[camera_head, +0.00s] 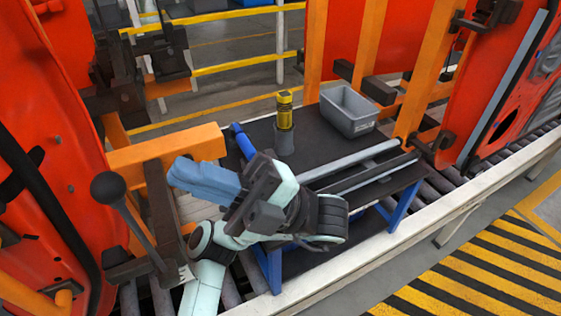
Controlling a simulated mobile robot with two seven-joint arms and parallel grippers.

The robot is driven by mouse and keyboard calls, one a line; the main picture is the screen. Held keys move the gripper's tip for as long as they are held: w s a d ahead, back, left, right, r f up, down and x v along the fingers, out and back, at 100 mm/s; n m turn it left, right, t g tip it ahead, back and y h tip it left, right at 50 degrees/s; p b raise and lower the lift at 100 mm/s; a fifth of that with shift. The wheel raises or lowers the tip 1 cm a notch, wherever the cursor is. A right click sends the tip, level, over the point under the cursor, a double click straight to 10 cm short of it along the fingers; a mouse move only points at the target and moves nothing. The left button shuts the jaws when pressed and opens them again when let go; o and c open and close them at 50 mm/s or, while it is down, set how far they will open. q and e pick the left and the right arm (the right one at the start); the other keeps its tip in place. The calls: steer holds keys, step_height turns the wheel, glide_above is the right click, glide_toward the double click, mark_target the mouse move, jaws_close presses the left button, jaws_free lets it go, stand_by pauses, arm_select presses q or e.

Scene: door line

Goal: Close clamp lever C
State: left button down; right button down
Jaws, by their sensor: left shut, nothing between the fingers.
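A clamp lever with a round black knob (108,188) and a dark shaft stands tilted at the left, beside an orange bracket and a red door. I cannot read a letter on it, so I cannot tell whether it is lever C. My left gripper (180,174) is shut and empty, its blue-grey fingers pointing left in front of the orange beam. It is to the right of the knob, with a visible gap between them in the picture. My right gripper is not in view.
An orange beam (166,148) juts out behind my gripper. A dark-topped table (313,143) carries a grey bin (348,110), a yellow-and-black tool (285,108) in a grey holder, and grey bars. Another red door (500,85) stands right. Striped floor (480,275) lies at lower right.

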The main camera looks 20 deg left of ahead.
arm_select(q)
steer(key=w+d+f, duration=0.2)
steer(key=w+d, duration=0.4)
steer(key=d, duration=0.1)
steer(key=shift+d, duration=0.35)
